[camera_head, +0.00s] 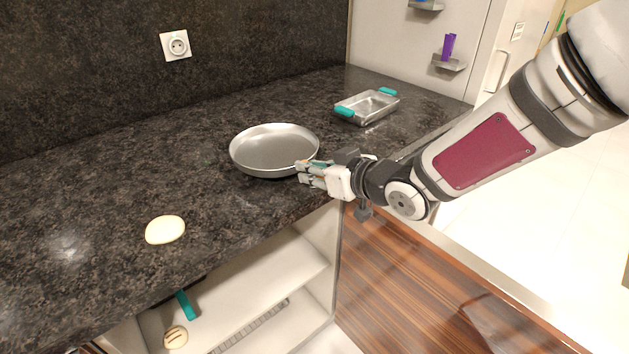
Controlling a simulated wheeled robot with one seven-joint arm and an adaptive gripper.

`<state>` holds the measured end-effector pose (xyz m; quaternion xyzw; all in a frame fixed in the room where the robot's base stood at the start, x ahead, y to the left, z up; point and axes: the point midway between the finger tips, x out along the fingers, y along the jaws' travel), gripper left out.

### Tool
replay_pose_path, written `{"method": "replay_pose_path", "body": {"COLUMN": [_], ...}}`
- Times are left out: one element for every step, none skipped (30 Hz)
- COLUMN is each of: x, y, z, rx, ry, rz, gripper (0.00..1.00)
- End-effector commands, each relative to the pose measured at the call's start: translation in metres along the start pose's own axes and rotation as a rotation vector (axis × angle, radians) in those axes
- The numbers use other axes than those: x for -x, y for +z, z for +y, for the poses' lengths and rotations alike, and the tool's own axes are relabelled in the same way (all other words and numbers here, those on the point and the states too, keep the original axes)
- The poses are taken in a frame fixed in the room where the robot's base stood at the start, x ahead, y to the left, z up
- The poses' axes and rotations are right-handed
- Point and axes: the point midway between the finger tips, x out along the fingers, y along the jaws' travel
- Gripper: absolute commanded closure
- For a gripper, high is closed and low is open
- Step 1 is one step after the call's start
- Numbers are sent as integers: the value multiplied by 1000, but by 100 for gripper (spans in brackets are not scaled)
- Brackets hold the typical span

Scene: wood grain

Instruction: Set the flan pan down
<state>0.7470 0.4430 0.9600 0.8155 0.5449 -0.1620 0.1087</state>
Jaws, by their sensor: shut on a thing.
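The flan pan (274,149) is a round, shallow, grey metal pan in the middle of the head view. It appears level at the dark speckled countertop (110,190), near its front edge. I cannot tell whether its base touches the counter. My gripper (306,172) reaches in from the right and is shut on the pan's near right rim. The fingers hide a small part of that rim.
A metal baking dish with teal handles (367,107) stands behind and right of the pan. A pale round bread-like item (165,230) lies front left. An open lower compartment (265,275) is below the counter edge. The counter left of the pan is clear.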

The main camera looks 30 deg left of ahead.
Motion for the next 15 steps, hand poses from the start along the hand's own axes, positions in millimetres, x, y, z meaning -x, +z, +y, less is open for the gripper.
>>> {"method": "replay_pose_path", "body": {"x": [-4, -6, -7, -8, -9, -10, -10, -10, -10, -9, -9, -9, -9, -9, -9], "y": [8, 11, 15, 18, 21, 23, 23, 24, 23, 23, 22, 22, 22, 22, 22], "z": [1, 1, 0, 0, 0, 0, 0, 0, 0, 0, 0, 0, 0, 0, 0], "rx": [0, 0, -1, -1, -1, 0, 0, 0, 0, 0, 0, 0, 0, 0, 0], "ry": [-1, -1, -1, -1, -1, -1, -1, -1, 0, 0, 0, 0, 0, 0, 0], "rz": [1, 1, 1, 1, 0, 0, 0, 0, 1, 1, 1, 1, 1, 1, 1], "gripper": [100, 100, 100, 100, 100, 100, 100, 100, 100, 100, 100, 100, 100, 100, 100]}}
